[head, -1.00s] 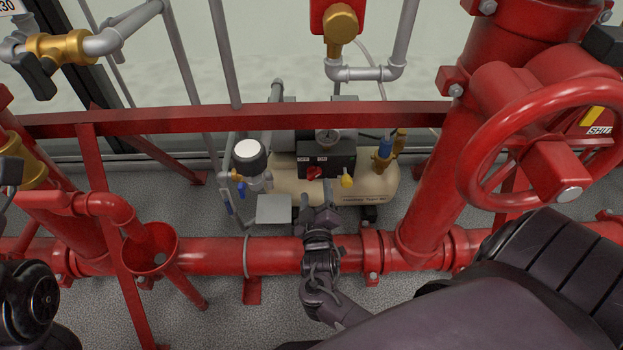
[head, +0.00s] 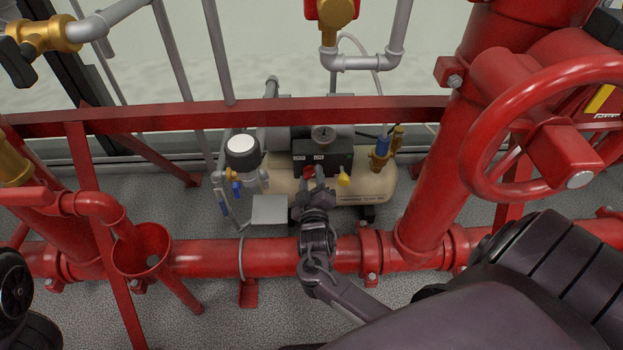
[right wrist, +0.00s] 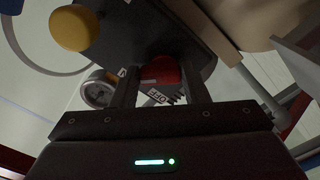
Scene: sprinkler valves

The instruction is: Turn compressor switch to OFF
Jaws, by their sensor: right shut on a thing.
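The compressor (head: 372,188) is a tan tank with a black control box (head: 333,157) on top, behind the red horizontal pipe. The red compressor switch (head: 308,172) is on the front of the box, partly hidden by my right gripper (head: 315,184). In the right wrist view, the red switch (right wrist: 161,72) sits between the two fingers of my right gripper (right wrist: 161,88), which is shut on it. My left gripper is not in view.
A yellow knob (head: 344,180) is just right of the switch. A red horizontal rail (head: 240,115) crosses above the compressor, and a thick red pipe (head: 210,257) runs in front below. A large red handwheel (head: 478,160) stands at the right.

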